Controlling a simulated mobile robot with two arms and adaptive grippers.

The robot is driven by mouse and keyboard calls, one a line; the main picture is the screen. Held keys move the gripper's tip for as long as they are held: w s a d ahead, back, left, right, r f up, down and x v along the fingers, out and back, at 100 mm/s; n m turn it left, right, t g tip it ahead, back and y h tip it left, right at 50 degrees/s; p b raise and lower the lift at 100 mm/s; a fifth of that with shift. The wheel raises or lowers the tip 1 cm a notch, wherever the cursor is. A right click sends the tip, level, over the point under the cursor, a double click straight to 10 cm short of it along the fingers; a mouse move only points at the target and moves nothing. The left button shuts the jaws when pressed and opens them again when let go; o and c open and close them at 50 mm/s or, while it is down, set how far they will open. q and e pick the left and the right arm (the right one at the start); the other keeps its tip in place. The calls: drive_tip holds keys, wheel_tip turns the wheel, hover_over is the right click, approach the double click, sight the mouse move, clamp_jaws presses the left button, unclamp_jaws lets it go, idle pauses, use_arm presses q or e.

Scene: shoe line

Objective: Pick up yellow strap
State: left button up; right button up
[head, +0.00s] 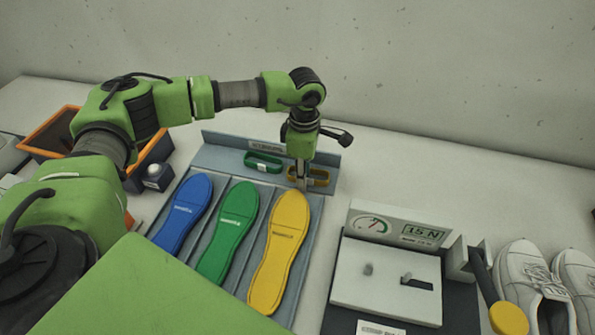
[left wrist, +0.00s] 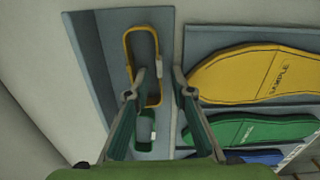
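The yellow strap (head: 321,181) is a loop with a pale tag, lying in the grey strap tray (head: 228,150) behind the yellow insole. In the left wrist view the yellow strap (left wrist: 128,48) appears as a long rounded loop. My left gripper (head: 301,182) points down at the strap. In the left wrist view its fingers (left wrist: 160,74) are apart, on either side of the strap's one long band, with nothing clamped between them. Exact finger height over the strap is hard to tell. My right gripper is not in view.
A green strap (head: 263,162) lies left of the yellow one. Blue (head: 183,214), green (head: 228,230) and yellow (head: 279,250) insoles lie in front. A gauge box (head: 398,229), a yellow-headed tool (head: 508,318) and white shoes (head: 528,280) stand right. An orange-rimmed bin (head: 62,124) is left.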

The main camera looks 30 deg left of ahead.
use_arm(q)
clamp_jaws()
drive_tip(key=shift+r, duration=0.15)
